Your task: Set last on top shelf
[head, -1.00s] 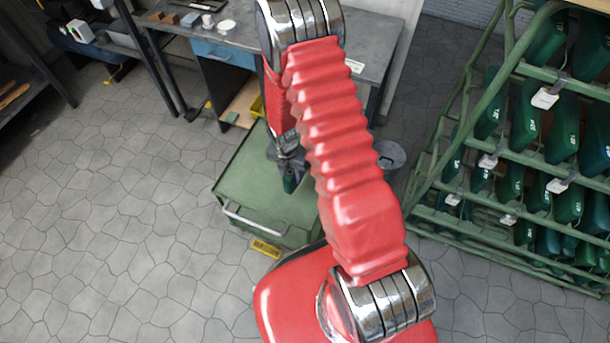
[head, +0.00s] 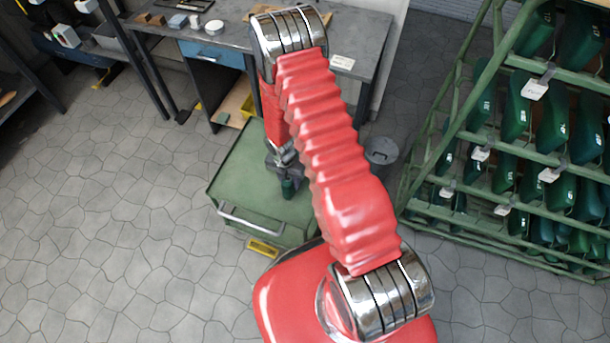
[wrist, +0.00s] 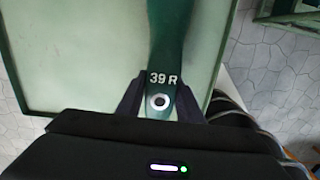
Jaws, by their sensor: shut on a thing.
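My gripper (head: 285,168) is over the green trolley (head: 235,165) in the head view, pointing down and partly hidden by my arm. It is shut on a dark green last (head: 288,188). In the wrist view the last (wrist: 178,35) sits between the two dark fingers (wrist: 160,100), marked "39 R", with a round metal-rimmed hole at its near end. Its far end runs out of the picture. I cannot tell whether it touches the trolley top. The green rack (head: 488,80) stands at the right, with several green lasts (head: 517,112) hanging in tiers.
A grey workbench (head: 365,50) with a blue drawer (head: 212,52) stands behind the trolley. A grey bin (head: 381,152) is between trolley and rack. White tags (head: 534,90) hang on the rack rails. Tiled floor (head: 110,220) is clear at the left.

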